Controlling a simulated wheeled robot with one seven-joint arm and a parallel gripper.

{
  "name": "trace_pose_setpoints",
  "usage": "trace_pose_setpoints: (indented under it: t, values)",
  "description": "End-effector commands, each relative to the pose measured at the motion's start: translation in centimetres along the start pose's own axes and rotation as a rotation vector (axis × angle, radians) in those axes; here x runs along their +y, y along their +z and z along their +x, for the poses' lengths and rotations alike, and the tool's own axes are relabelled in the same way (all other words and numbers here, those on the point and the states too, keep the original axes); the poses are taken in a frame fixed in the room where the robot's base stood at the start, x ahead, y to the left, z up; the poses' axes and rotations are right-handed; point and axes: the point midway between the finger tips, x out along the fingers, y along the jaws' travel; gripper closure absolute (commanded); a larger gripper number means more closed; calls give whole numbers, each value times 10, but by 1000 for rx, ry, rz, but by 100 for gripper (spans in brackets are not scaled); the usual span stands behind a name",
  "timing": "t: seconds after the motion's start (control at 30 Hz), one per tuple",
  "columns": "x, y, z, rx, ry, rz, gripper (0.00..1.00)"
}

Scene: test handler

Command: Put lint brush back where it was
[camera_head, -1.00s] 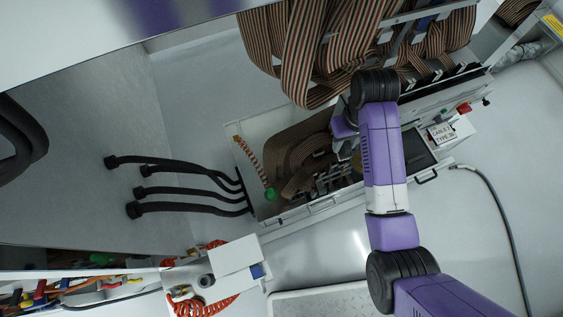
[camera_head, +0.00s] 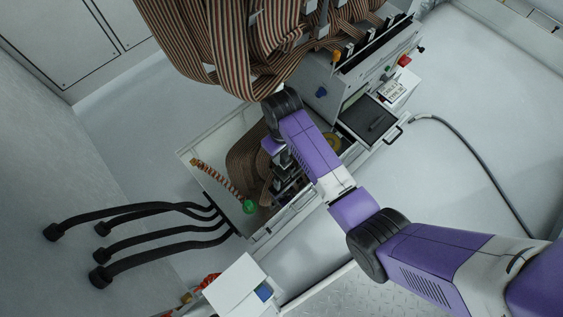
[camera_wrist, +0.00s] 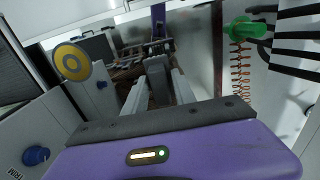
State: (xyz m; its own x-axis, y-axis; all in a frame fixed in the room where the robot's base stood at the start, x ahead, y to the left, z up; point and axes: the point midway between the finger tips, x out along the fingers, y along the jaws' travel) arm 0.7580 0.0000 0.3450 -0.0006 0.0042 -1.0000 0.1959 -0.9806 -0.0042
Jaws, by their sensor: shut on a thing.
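My gripper (camera_wrist: 156,82) is shut on a small grey piece between its two fingers in the wrist view. I take it to be the lint brush (camera_wrist: 156,66), but its shape is mostly hidden by the fingers. In the head view my gripper (camera_head: 284,172) points down into the open bin of the white machine, beside brown striped ribbon cable. The fingers and the held thing are small and dark there.
A green-ended orange coil (camera_head: 249,206) lies at the bin's left; its green end also shows in the wrist view (camera_wrist: 243,29). A yellow disc (camera_wrist: 71,62) stands left of the fingers. A dark panel (camera_head: 362,117) is to the right. Striped cables (camera_head: 230,45) hang above.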

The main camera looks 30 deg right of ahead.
Motion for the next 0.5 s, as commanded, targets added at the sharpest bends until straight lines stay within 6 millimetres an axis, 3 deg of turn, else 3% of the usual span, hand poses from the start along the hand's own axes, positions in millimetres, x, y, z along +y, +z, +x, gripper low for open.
trace_pose_setpoints:
  t: [0.27, 0.5]
  values:
    - [0, 0, 21, 0, 0, 0, 100]
    - [0, 0, 54, -1, 0, 0, 100]
